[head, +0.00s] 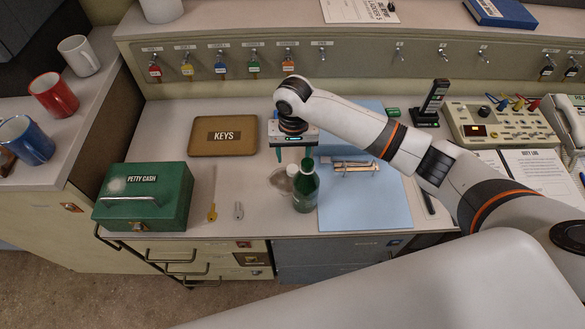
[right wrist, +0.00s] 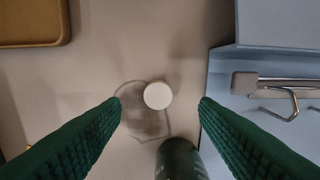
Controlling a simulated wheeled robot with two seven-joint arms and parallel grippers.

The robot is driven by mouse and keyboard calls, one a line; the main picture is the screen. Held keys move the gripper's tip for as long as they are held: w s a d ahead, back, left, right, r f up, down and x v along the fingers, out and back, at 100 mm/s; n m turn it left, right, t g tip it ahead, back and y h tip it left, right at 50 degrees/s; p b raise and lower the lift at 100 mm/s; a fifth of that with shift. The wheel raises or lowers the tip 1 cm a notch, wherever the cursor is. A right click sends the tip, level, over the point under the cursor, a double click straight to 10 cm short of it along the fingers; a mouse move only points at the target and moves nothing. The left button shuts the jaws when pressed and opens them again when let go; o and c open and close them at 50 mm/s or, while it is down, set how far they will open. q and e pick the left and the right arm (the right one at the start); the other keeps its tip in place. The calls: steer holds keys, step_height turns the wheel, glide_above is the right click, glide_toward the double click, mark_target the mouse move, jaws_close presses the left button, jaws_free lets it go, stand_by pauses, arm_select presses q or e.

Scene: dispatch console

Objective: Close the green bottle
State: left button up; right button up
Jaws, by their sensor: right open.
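The green bottle (head: 306,190) stands upright at the left edge of the blue mat; no cap shows on its neck. In the right wrist view the bottle (right wrist: 180,160) is at the bottom, right of centre. A small white round piece, looking like a cap (right wrist: 158,95), lies between my fingertips in that view, beside the bottle, with a faint clear dish or its shadow around it; I cannot tell which. My right gripper (head: 293,154) points down, open and empty, above the white piece and just behind the bottle. My left gripper is not in view.
A blue mat (head: 365,208) with metal hardware (head: 352,166) is right of the bottle. A KEYS tray (head: 224,150) and green petty cash box (head: 145,208) stand left. The key rack (head: 350,68) runs behind.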

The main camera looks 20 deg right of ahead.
mark_target(292, 169)
step_height(292, 169, down, 5)
steer(key=shift+a+f, duration=0.1)
stand_by(0.3)
steer(key=c, duration=1)
